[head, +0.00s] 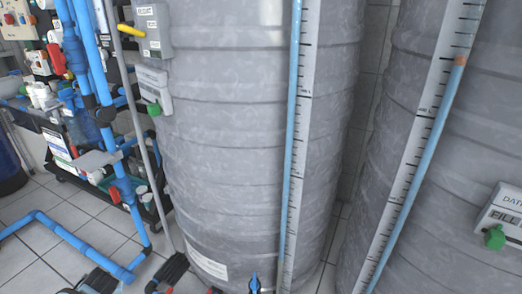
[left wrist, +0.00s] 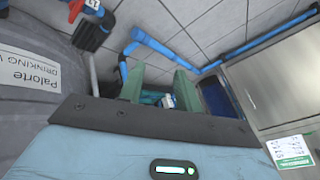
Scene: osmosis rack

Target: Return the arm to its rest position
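My left gripper (left wrist: 158,84) shows in the left wrist view as two green fingers standing apart beyond a dark bar and my pale blue wrist housing. Floor tiles show between the fingertips. A small blue and white item shows low between the fingers; I cannot tell how far beyond them it lies, and no grip on it is visible. I cannot make out either gripper in the head view. My right gripper is in neither view.
In the head view, a large grey tank (head: 225,130) stands in the middle and another grey tank (head: 385,185) at right. Blue pipes (head: 70,240) run low across the tiled floor at left, beside an equipment rack (head: 65,150). The wrist view shows a grey metal cabinet (left wrist: 280,85) at right.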

